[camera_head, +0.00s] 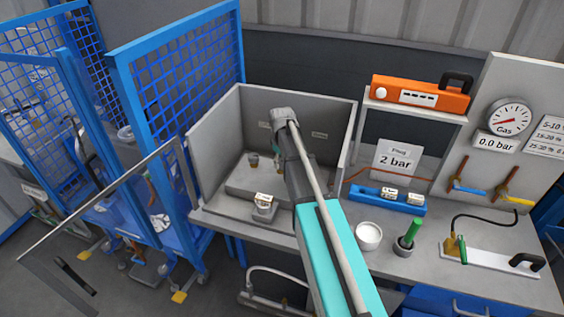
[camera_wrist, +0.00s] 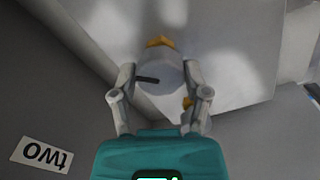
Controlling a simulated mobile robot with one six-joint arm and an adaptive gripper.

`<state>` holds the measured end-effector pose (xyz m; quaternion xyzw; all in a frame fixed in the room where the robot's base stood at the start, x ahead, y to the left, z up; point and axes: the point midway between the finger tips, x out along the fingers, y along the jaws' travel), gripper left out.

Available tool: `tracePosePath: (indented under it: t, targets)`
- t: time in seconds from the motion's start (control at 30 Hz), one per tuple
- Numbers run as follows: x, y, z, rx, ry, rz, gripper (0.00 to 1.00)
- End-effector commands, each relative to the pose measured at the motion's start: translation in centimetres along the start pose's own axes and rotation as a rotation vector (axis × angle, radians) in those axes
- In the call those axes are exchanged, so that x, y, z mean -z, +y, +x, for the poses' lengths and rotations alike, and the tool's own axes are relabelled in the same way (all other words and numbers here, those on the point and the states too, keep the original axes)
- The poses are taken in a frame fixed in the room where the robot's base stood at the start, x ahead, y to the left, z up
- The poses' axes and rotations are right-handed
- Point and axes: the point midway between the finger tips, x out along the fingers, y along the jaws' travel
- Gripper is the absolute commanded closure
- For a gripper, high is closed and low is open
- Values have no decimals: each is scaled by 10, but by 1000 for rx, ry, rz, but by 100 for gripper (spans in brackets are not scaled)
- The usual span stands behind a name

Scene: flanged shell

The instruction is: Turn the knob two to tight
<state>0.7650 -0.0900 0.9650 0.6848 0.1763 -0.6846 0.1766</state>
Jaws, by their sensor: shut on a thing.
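In the wrist view, a round grey knob (camera_wrist: 165,86) with a black pointer line stands between the two fingers of my gripper (camera_wrist: 160,72). One finger is on each side, and the jaws are shut on it. The pointer line is nearly level and lies on the left half of the knob face. Brass-coloured fittings show above and below right of the knob. In the head view my arm hides the gripped knob and my gripper.
The grey open-topped booth (camera_head: 220,125) has close side walls. Another small knob (camera_head: 253,159) is left of my arm, and a small labelled fitting (camera_head: 264,208) stands in front. A white cup (camera_head: 369,236), a "2 bar" sign (camera_head: 394,161) and a gas gauge (camera_head: 508,118) are to the right.

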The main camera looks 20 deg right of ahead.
Motion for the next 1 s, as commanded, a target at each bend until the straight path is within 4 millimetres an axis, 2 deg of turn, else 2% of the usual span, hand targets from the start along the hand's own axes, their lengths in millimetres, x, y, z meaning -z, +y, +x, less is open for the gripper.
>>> tracePosePath:
  t: [0.27,0.47,1.0]
  targets:
    - [0,-1,0,1,-1,53,87]
    - [0,-1,0,1,-1,156,87]
    - [0,-3,0,1,-1,618,87]
